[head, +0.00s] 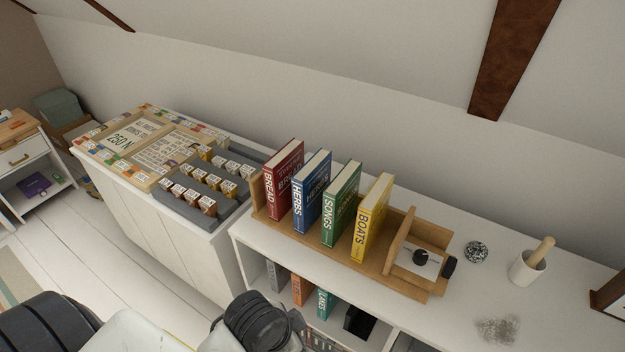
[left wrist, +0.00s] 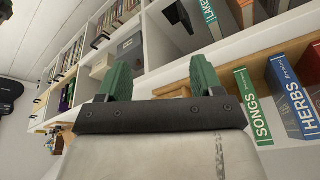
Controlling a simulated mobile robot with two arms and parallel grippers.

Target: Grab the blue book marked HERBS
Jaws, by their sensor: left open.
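The blue book marked HERBS (head: 312,192) stands upright in a wooden rack (head: 378,268) on the white shelf top, between the red BREAD book (head: 284,180) and the green SONGS book (head: 341,204). The yellow BOATS book (head: 371,217) is right of SONGS. In the left wrist view the HERBS book (left wrist: 290,98) is at the right edge, beside SONGS (left wrist: 252,106). My left gripper (left wrist: 160,82) is open and empty, with green fingers apart; the books are to its right in that view, not between the fingers. My right gripper is not in view.
Several books, including a teal one (head: 325,304), stand on the shelf below the rack. A grey tray of small blocks (head: 207,190) is left of the rack. A white mortar (head: 527,268) with a pestle and a dark round ball (head: 476,252) stand to the right.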

